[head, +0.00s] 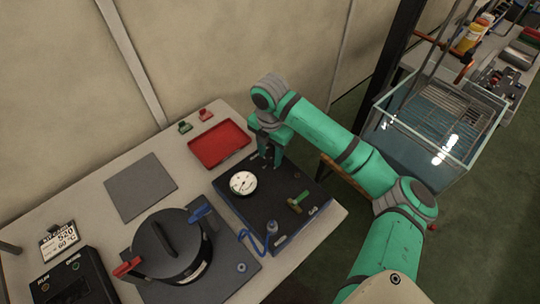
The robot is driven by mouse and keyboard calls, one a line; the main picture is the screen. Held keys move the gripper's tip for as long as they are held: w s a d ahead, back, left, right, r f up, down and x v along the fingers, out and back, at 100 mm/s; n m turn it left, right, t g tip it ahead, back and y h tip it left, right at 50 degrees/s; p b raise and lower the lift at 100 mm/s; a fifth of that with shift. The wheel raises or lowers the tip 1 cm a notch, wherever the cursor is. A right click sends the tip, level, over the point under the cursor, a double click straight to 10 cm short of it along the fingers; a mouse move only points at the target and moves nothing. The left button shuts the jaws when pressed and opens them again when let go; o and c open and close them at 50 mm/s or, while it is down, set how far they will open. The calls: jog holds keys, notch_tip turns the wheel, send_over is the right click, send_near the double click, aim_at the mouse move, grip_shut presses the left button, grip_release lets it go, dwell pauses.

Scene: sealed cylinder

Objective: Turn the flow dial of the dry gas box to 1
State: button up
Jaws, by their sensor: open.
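The dry gas box looks to be the dark blue-black flat unit (262,222) at the right end of the bench. A white round dial face (243,183) with dark marks is on its left part; its reading is too small to tell. A green lever-like handle (299,202) sits on its right part. My gripper (268,164) is open and points down over the back edge of the unit, behind and right of the white dial. I cannot tell its exact height. Nothing shows between its fingers.
A black lidded pot (172,246) with red and blue clamps stands left of the unit. A blue hose (254,244) lies between them. A red tray (220,144) and a grey mat (140,187) lie behind. A glass tank (440,125) stands at right.

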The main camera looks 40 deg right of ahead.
jog(key=shift+w+f, duration=0.1)
jog(key=shift+f, duration=0.5)
grip_shut()
